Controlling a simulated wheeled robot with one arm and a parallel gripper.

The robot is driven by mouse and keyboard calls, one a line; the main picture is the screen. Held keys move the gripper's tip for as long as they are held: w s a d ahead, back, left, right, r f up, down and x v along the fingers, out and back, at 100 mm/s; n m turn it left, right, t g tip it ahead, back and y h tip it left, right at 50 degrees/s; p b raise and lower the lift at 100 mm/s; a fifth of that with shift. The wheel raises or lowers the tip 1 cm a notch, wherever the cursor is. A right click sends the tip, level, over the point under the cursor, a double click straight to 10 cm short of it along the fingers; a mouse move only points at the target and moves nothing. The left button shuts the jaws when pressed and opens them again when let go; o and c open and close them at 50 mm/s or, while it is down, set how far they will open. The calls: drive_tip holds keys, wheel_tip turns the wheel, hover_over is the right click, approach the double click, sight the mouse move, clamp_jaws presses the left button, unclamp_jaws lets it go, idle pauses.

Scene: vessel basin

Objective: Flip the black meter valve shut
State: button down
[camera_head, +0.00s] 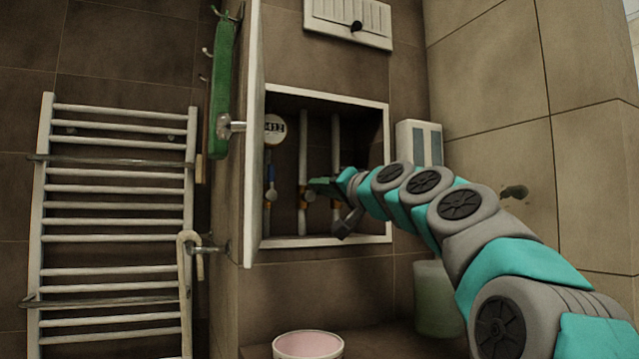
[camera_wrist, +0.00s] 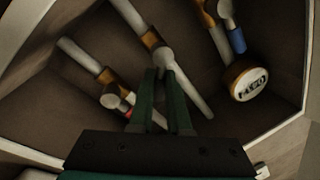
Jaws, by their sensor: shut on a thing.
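The round white meter (camera_head: 274,128) sits on the left pipe in the open wall niche, with digits on its face; it also shows at the right of the wrist view (camera_wrist: 248,83). A blue-marked valve (camera_head: 270,182) is below it. The middle pipe has a brass fitting and a grey valve handle (camera_wrist: 164,57). A red-marked valve (camera_wrist: 112,100) is on the other pipe. I cannot make out a clearly black valve. My gripper (camera_wrist: 163,76) has its green fingers around the middle valve's handle and is shut on it. In the head view my gripper (camera_head: 322,186) partly hides the valves.
The niche's white frame (camera_head: 325,241) surrounds the pipes. Its open door (camera_head: 254,140) stands at the left. A towel rail (camera_head: 115,225) is further left. A white box (camera_head: 420,142) is right of the niche.

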drive_tip(key=m, duration=0.2)
drive_tip(key=m+t+p, duration=0.1)
drive_tip(key=m, duration=0.1)
drive_tip(key=f+m+h+p, duration=0.1)
drive_tip(key=m, duration=0.1)
drive_tip(key=shift+d, duration=0.25)
drive_tip(key=shift+w+f+m+t+h+p, duration=0.1)
drive_tip(key=shift+f+m+t+h+p, duration=0.15)
drive_tip(key=shift+m, duration=0.55)
drive_tip(key=shift+s+f+m+t+h+p, duration=0.15)
drive_tip(key=shift+m+p, duration=0.15)
drive_tip(key=shift+m, duration=0.5)
drive_tip(key=shift+w+f+m+t+h+p, duration=0.1)
drive_tip(key=shift+w+f+m+p, duration=0.15)
drive_tip(key=shift+m, duration=0.55)
drive_tip(key=shift+d, duration=0.1)
drive_tip(key=c, duration=0.9)
unclamp_jaws()
drive_tip(key=shift+s, duration=0.1)
drive_tip(key=v, duration=0.7)
drive_tip(key=shift+s+d+b, duration=0.15)
drive_tip(key=shift+s+b, duration=0.2)
drive_tip(key=shift+b, duration=0.05)
drive_tip(key=shift+f, duration=0.15)
